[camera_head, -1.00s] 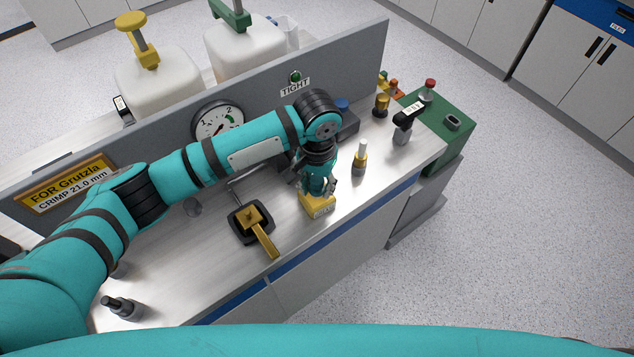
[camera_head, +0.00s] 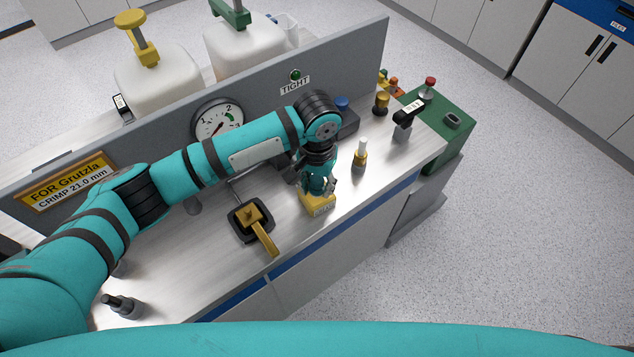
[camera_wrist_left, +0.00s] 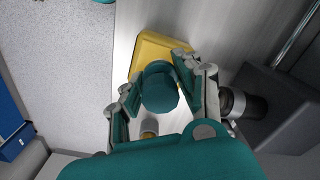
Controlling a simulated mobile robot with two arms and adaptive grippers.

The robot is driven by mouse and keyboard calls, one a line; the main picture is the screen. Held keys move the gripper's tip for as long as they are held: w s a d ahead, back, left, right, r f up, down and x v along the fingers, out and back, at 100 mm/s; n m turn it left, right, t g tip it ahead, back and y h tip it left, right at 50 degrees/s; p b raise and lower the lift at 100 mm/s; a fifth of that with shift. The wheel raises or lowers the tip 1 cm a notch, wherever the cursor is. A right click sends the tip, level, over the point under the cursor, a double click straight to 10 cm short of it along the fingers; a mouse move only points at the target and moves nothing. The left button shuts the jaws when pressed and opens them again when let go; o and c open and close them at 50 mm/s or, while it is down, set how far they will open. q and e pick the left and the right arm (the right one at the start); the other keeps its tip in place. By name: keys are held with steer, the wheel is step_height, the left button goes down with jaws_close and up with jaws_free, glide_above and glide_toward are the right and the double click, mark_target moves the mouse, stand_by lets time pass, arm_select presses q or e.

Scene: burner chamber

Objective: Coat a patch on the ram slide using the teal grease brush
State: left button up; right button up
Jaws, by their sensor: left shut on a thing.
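The teal grease brush shows as a round teal handle top (camera_wrist_left: 159,88) in the left wrist view. My left gripper (camera_wrist_left: 157,92) is shut on it, with one finger on each side. Below it stands a yellow block-shaped holder (camera_wrist_left: 147,47), which also shows in the head view (camera_head: 319,206) under my left gripper (camera_head: 318,189). The brush's lower end is hidden. A dark grey block with a metal cylinder (camera_wrist_left: 243,104) lies to the right in the wrist view; I cannot tell whether it is the ram slide. My right gripper is out of view.
A black base with a brass lever (camera_head: 263,237) is left of the holder. A white-tipped bottle (camera_head: 360,160) stands to its right. The grey panel with a gauge (camera_head: 217,121) rises behind my arm. The bench front (camera_head: 345,215) is bare near its edge.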

mark_target(316, 179)
arm_select(q)
steer(key=shift+s+f+p, duration=0.1)
steer(key=shift+f+p, duration=0.05)
steer(key=shift+p, duration=0.3)
stand_by(1.6)
step_height(316, 179, up, 3)
steer(key=p, duration=0.3)
steer(key=shift+f, duration=0.15)
step_height(316, 179, up, 5)
steer(key=p, duration=0.5)
steer(key=shift+f+p, duration=0.2)
steer(key=shift+p, duration=0.15)
steer(key=shift+f, duration=0.1)
